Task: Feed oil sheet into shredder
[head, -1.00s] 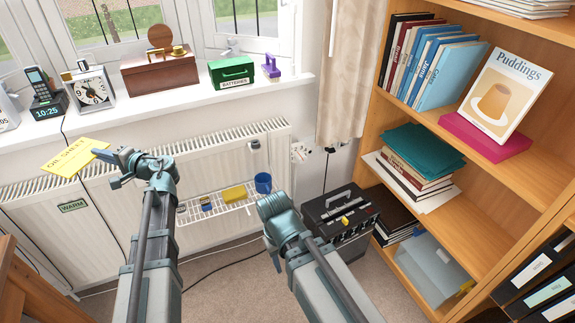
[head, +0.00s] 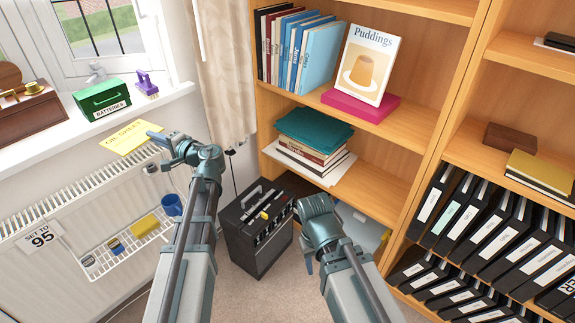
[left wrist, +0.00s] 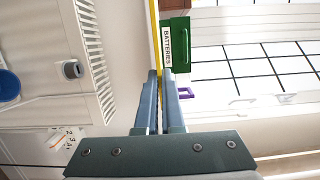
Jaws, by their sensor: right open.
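The yellow oil sheet (head: 124,139) is held out flat in front of the radiator, near the window sill. My left gripper (head: 158,138) is shut on its right end. In the left wrist view the sheet (left wrist: 153,35) shows edge-on as a thin yellow strip between the fingers of my left gripper (left wrist: 162,85). My right gripper (head: 309,264) points down beside the black box, open and empty, its fingertips small in view. A black box (head: 258,235) with a top handle and a yellow part stands on the floor; I cannot tell whether it is the shredder.
A green batteries box (head: 103,98) and a purple item (head: 146,83) stand on the sill. A wire rack (head: 125,240) with a blue mug (head: 171,205) hangs on the radiator (head: 60,235). A bookcase (head: 345,115) fills the right. Some carpet between is clear.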

